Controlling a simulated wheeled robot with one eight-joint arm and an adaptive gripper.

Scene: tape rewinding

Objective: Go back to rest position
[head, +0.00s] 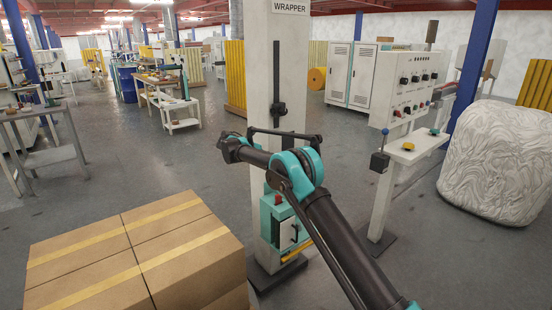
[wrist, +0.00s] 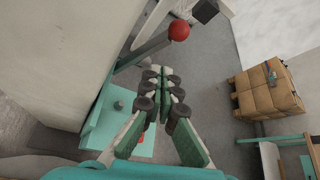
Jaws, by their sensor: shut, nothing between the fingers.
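My gripper shows in the wrist view (wrist: 163,75), with its two fingers shut against each other and nothing between them. In the head view my dark arm with teal joints reaches up from the bottom right to the front of the white wrapper column (head: 262,130), and its far end is at the column's left; the fingers cannot be made out there. A teal box (head: 285,228) with a red button on top is mounted low on the column, partly behind my arm. In the wrist view a red ball-shaped knob (wrist: 179,31) on a grey lever is beyond the fingertips.
A stack of taped cartons (head: 140,255) stands at the front left. A work table (head: 165,98) is at the back. Grey floor lies open between them.

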